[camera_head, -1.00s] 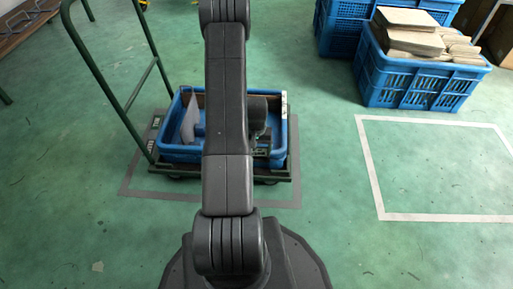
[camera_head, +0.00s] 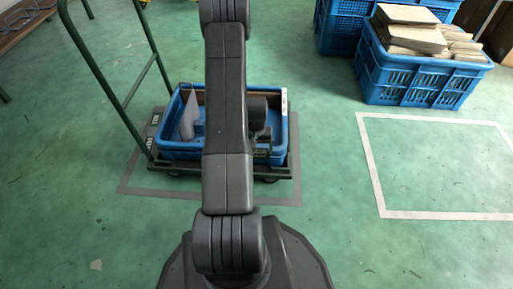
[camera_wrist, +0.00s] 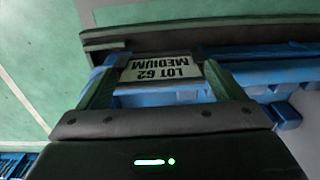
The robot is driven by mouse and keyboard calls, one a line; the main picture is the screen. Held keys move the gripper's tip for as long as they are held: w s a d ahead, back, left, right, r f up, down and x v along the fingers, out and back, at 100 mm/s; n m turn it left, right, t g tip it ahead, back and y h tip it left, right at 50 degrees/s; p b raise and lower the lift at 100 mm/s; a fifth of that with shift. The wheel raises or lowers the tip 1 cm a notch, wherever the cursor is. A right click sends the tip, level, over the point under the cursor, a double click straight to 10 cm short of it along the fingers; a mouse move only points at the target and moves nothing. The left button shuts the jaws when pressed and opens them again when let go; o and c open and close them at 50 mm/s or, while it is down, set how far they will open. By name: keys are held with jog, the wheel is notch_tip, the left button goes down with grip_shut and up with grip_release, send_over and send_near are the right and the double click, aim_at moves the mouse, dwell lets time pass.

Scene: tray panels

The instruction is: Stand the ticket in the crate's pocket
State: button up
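In the wrist view the ticket (camera_wrist: 160,69), a pale card printed "LOT 62 MEDIUM", shows its face upside down. It fills the space between the fingertips of my gripper (camera_wrist: 164,72); both side edges meet the fingers and I see no gap. The gripper appears shut on it across its width. The crate (camera_head: 180,152) is blue and open-topped, and its rim (camera_wrist: 265,74) lies by the ticket. In the head view a narrow pale strip, likely the ticket (camera_head: 284,101), stands at the crate's right wall. My arm covers the crate's middle. I cannot make out the pocket or whether the ticket is inside it.
The crate sits on a dark trolley (camera_head: 172,171) with a tall green handle (camera_head: 136,86) at left. A pale panel (camera_head: 187,118) stands inside the crate. Blue crates, one full of boards (camera_head: 413,38), stand back right. Floor inside the white outline (camera_head: 440,165) is clear.

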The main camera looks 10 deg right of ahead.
jog(key=shift+o, duration=0.6)
notch_tip(320, 180, up, 14)
jog(key=p, duration=0.5)
jog(key=shift+f, duration=0.25)
notch_tip(320, 180, down, 12)
jog(key=b, duration=0.4)
jog(key=shift+f, duration=0.25)
jog(key=shift+f, duration=0.1)
